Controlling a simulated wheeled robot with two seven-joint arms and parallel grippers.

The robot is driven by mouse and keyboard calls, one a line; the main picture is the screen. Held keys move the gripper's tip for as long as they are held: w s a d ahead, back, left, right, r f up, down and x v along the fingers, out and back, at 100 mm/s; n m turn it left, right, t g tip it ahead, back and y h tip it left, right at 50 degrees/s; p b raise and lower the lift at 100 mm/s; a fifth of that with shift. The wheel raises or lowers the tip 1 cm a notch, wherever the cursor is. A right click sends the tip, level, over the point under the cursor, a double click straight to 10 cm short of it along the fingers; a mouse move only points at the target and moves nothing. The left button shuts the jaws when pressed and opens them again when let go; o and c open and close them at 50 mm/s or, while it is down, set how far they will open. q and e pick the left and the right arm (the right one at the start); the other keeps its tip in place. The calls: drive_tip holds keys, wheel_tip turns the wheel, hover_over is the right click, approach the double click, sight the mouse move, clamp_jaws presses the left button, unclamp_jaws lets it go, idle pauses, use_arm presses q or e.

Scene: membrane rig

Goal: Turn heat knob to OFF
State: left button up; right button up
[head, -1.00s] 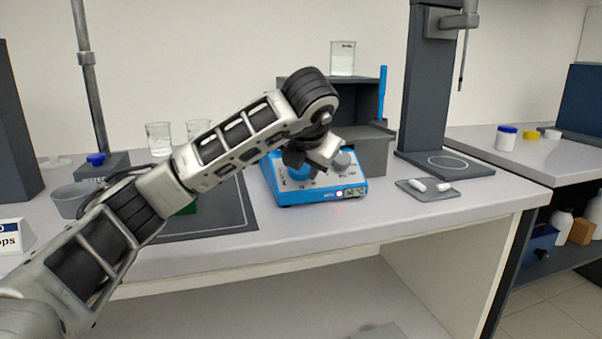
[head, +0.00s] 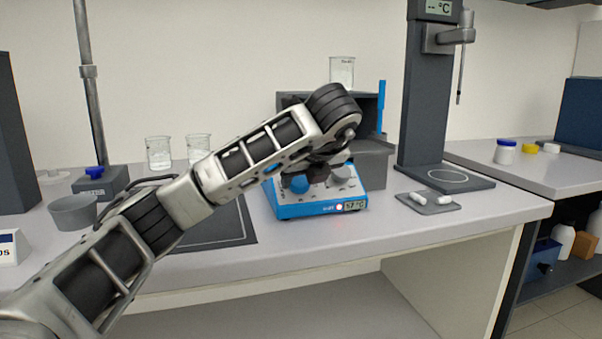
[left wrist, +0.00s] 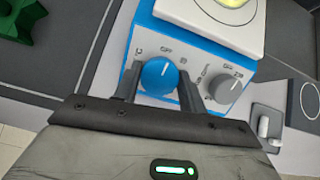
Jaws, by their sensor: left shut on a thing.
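The blue heat knob (left wrist: 159,77) is on the sloped front panel of a blue-and-white hotplate stirrer (left wrist: 196,40). In the left wrist view, printed marks including OFF stand around it, and a small white pointer line shows near its upper edge. My left gripper (left wrist: 157,84) has one finger on each side of the knob and is shut on it. In the head view the knob (head: 299,184) shows beside my left gripper (head: 317,177), and the stirrer's display (head: 355,206) appears to read 57 °C beside a lit red lamp. My right gripper is not in view.
A grey knob (left wrist: 230,88) is on the same panel, right of the blue one. A grey box-like stand (head: 365,160) is behind the stirrer. A grey tray (head: 430,204) with white pieces lies to the right. The front bench strip is clear.

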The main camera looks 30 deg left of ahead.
use_arm(q)
drive_tip(key=shift+n, duration=0.3)
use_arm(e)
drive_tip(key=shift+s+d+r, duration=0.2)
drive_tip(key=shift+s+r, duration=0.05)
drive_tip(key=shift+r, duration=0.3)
use_arm(q)
drive_tip(key=o, duration=1)
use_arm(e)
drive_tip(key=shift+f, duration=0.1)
use_arm(q)
drive_tip(key=shift+r, duration=0.1)
